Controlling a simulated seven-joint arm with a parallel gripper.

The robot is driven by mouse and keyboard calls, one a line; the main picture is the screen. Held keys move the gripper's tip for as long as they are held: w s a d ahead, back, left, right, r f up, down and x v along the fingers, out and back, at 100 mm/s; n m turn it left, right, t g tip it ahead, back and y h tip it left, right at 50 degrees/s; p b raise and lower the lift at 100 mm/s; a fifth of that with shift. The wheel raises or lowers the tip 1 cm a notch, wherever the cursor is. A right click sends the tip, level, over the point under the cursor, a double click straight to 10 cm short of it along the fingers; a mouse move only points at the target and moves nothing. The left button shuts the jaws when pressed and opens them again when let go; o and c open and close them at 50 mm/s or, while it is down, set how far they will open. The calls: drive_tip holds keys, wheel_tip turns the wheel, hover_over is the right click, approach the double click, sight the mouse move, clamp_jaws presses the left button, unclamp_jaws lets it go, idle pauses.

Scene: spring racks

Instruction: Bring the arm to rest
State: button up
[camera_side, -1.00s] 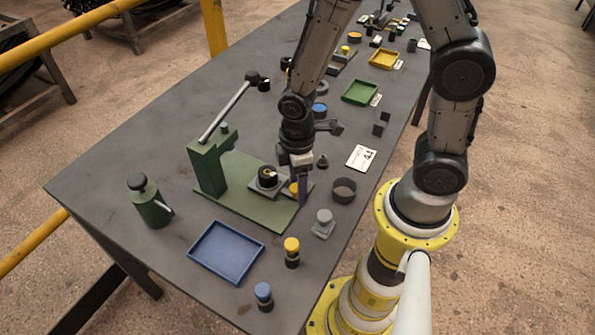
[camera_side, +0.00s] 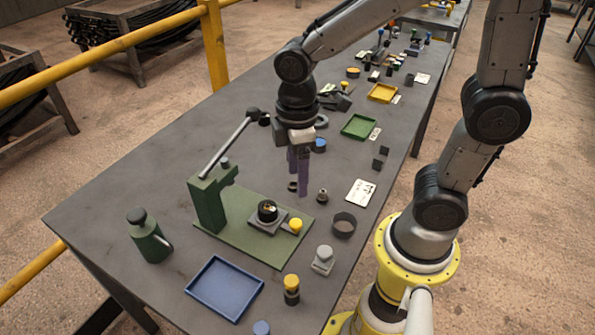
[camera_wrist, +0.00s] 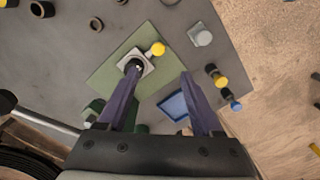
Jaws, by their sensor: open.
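My gripper (camera_side: 298,178) hangs above the grey bench, empty, with its two purple fingers apart. In the wrist view my gripper (camera_wrist: 160,88) also shows open, with nothing between the fingers. Below and in front of it stands the green press (camera_side: 208,200) with a long lever and a flat green base (camera_side: 240,236). A grey square fixture with a dark round part (camera_side: 267,211) sits on that base, and a yellow-topped piece (camera_side: 295,225) is beside it. The wrist view shows the fixture (camera_wrist: 148,66) and the yellow top (camera_wrist: 158,48).
A blue tray (camera_side: 224,288), a green oil can (camera_side: 149,236) and a yellow-capped cylinder (camera_side: 291,290) stand near the front. A dark cup (camera_side: 343,225), a green tray (camera_side: 359,126) and a yellow tray (camera_side: 382,93) lie along the right. A yellow rail (camera_side: 110,48) runs behind the bench.

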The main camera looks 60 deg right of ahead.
drive_tip(key=s+d+r+m+t, duration=0.5)
drive_tip(key=s+r+m, duration=0.3)
drive_tip(key=m, duration=0.1)
drive_tip(key=shift+s+r+t, duration=0.3)
drive_tip(key=shift+r, duration=0.1)
